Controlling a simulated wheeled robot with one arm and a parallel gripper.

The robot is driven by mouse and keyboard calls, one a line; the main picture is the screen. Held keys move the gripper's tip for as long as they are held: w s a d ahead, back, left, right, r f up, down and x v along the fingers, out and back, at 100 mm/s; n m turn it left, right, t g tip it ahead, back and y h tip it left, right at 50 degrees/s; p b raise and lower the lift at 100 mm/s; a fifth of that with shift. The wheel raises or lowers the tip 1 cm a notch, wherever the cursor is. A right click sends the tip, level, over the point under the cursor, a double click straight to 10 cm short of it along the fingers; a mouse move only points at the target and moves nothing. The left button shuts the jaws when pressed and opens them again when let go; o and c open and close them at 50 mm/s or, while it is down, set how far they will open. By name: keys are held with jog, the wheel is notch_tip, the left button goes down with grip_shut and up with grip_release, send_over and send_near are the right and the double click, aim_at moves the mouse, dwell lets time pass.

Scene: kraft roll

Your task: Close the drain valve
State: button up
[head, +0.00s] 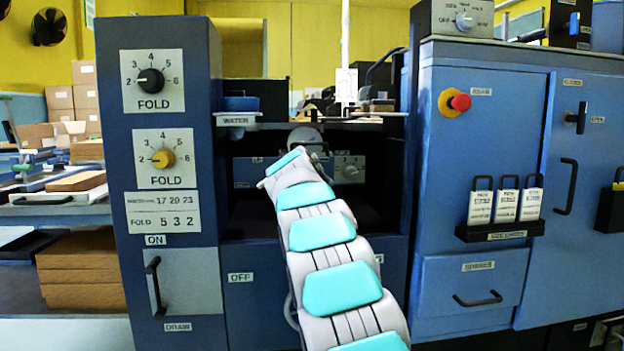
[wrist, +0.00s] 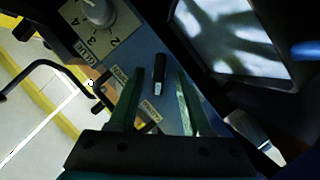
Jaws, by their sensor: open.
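In the wrist view, a short black lever (wrist: 159,73) with a pale tip stands out from a blue panel. It appears to be the drain valve's handle, but the small labels beside it are too blurred to read for certain. My gripper (wrist: 157,82) is open, with one finger on each side of the lever and visible gaps. I cannot tell how far the fingertips are from the panel. In the head view my own arm reaches into the machine's dark recess and hides the gripper; I cannot make out the valve there.
The wrist view shows a numbered dial (wrist: 98,12) above left, a black bar handle (wrist: 45,68) at left and a bright reflective panel (wrist: 228,38) at right. In the head view, the fold-dial column (head: 160,225) and blue cabinet (head: 478,150) flank the recess.

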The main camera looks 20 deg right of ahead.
jog(key=v, duration=0.6)
jog(key=shift+s+a, duration=0.2)
jog(key=shift+s, duration=0.15)
jog(key=shift+r, duration=0.1)
jog(key=s+a+f+m+g+y+p, duration=0.1)
jog(key=s+a+f+g, duration=0.3)
jog(key=s+f, duration=0.5)
jog(key=s+a+f+m+g+y+p, duration=0.1)
jog(key=s+a+f+g+y+p, duration=0.3)
jog(key=s, duration=2.6)
jog(key=s+a+f+m+g+y+p, duration=0.1)
jog(key=s+a+f+g+y+p, duration=0.1)
jog(key=s+a+f+g, duration=0.4)
jog(key=s+a+f, duration=0.2)
jog(key=s+f, duration=0.2)
jog(key=s, duration=0.2)
jog(key=s+a+f+y, duration=0.1)
jog(key=s+a+f, duration=0.2)
jog(key=s+f, duration=0.2)
jog(key=shift+s+a+p, duration=0.3)
jog(key=shift+s+p, duration=0.1)
jog(key=shift+s, duration=0.9)
jog(key=shift+o, duration=0.3)
